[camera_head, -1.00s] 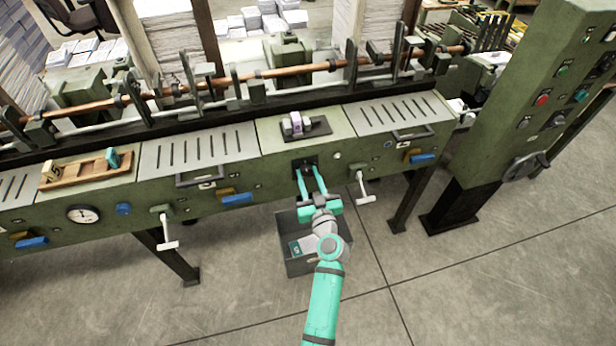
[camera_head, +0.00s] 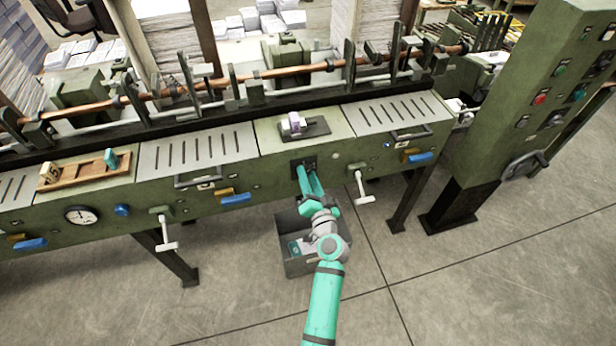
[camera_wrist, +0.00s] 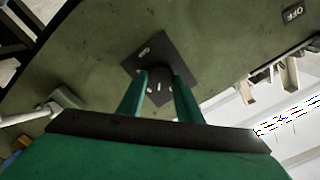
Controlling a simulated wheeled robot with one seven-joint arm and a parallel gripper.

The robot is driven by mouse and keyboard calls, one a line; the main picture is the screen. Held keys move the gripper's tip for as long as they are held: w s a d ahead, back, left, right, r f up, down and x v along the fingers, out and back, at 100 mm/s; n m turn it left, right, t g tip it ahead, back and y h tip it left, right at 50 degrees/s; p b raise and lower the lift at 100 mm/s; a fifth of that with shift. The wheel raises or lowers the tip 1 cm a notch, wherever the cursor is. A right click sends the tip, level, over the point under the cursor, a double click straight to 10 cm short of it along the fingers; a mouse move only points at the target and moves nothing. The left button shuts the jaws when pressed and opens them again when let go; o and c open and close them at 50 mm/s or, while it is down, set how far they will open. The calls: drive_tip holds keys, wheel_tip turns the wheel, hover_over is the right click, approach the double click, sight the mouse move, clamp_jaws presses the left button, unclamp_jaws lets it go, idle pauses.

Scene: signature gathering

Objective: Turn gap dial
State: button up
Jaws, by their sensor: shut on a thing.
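The gap dial (camera_wrist: 161,86) is a small dark round knob on a black square plate (camera_wrist: 150,52), set in the green front panel of the machine. In the wrist view the plate appears tilted, with small pale marks on it. In the head view the plate (camera_head: 309,160) shows below the pale-purple block, and the knob itself is hidden by my fingers. My gripper (camera_head: 305,171) reaches up to the panel from below. In the wrist view its two teal fingers stand on either side of the knob, shut on it.
A white-handled crank (camera_head: 361,188) sticks out just right of my gripper, and another (camera_head: 166,232) farther left. An open grey bin (camera_head: 286,247) stands on the floor under my arm. A control cabinet (camera_head: 500,110) stands at the right. A pale-purple block (camera_head: 296,123) sits above on the machine.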

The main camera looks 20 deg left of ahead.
drive_tip(key=m, duration=0.4)
drive_tip(key=shift+f+m, duration=0.1)
drive_tip(key=shift+m, duration=0.3)
idle(0.4)
drive_tip(key=o, duration=1)
drive_tip(key=shift+w, duration=0.15)
drive_tip(key=v, duration=1.1)
